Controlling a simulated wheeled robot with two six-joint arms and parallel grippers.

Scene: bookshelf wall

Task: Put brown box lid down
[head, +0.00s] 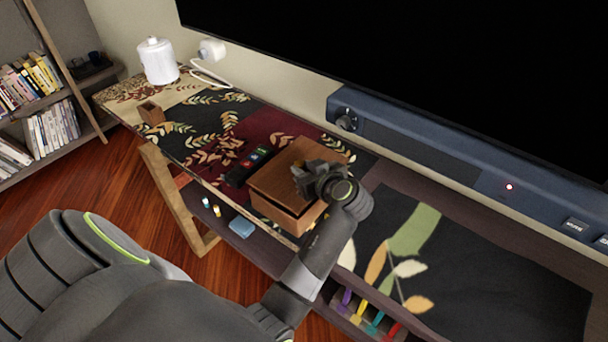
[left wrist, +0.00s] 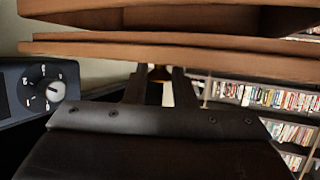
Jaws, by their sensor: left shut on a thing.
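The brown box (head: 277,213) stands on the patterned cloth of the long table in the head view. Its flat brown lid (head: 272,178) is over the box, with a dark line between them; I cannot tell whether they touch. My left gripper (head: 312,180) is shut on the lid at its right part and hides some of it. In the left wrist view the two fingers (left wrist: 158,88) meet a small brown part beneath a wide brown board (left wrist: 200,55). My right gripper is not in view.
A black case with coloured parts (head: 250,165) lies left of the box. A small brown cup (head: 150,113) and white jar (head: 158,62) stand further left. A blue soundbar (head: 400,142) runs behind. The cloth to the right (head: 500,275) is clear.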

